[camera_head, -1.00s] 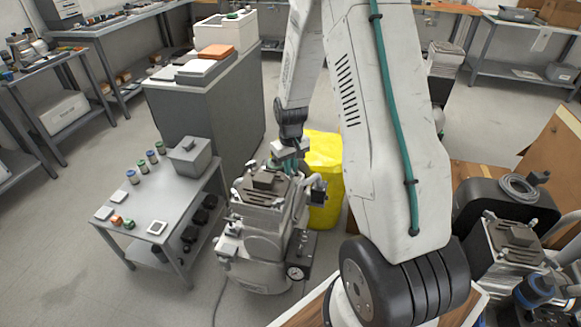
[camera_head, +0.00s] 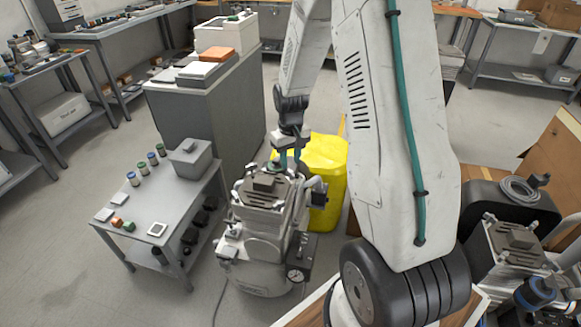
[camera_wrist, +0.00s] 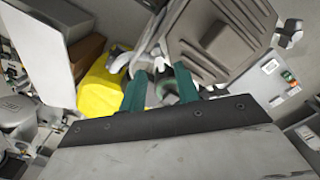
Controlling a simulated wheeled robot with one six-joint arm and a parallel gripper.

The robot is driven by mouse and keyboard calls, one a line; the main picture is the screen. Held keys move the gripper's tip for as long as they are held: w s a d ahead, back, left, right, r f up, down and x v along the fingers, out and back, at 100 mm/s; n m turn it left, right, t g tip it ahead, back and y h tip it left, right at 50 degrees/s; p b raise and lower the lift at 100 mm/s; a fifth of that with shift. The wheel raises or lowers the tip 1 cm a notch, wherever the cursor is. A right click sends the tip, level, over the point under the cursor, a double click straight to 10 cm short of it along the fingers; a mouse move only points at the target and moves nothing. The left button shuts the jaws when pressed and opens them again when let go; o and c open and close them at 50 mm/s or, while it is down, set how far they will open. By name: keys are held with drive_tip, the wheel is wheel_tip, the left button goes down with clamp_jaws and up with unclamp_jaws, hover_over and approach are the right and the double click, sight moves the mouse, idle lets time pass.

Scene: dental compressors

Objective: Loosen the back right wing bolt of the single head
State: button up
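The single-head compressor (camera_head: 262,240) stands on the floor right of the small grey table, its grey finned head (camera_head: 262,188) on top. In the wrist view the head (camera_wrist: 222,35) fills the upper middle and right. My gripper (camera_head: 288,162) is at the head's back right corner. In the wrist view its two green fingers (camera_wrist: 160,80) are spread apart, with a gap between them. A pale, small fitting (camera_wrist: 160,64), possibly the back right wing bolt, shows between and beyond the fingertips. I cannot tell whether the fingers touch it.
A yellow bin (camera_head: 325,165) stands right behind the compressor. The grey side table (camera_head: 150,205) with jars and a box is at left. A second compressor (camera_head: 510,250) and cardboard are at right. Open floor lies at front left.

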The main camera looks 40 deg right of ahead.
sight(290, 172)
drive_tip(key=shift+r, duration=1.75)
drive_tip(key=s+a+r, duration=0.8)
drive_tip(key=s+r, duration=0.3)
drive_tip(key=s, duration=0.3)
drive_tip(key=s+a+r+n+t, duration=0.1)
drive_tip(key=s+a+r, duration=0.8)
drive_tip(key=s+r, duration=0.2)
drive_tip(key=s, duration=0.2)
drive_tip(key=shift+s+r, duration=0.35)
drive_tip(key=shift+r, duration=0.05)
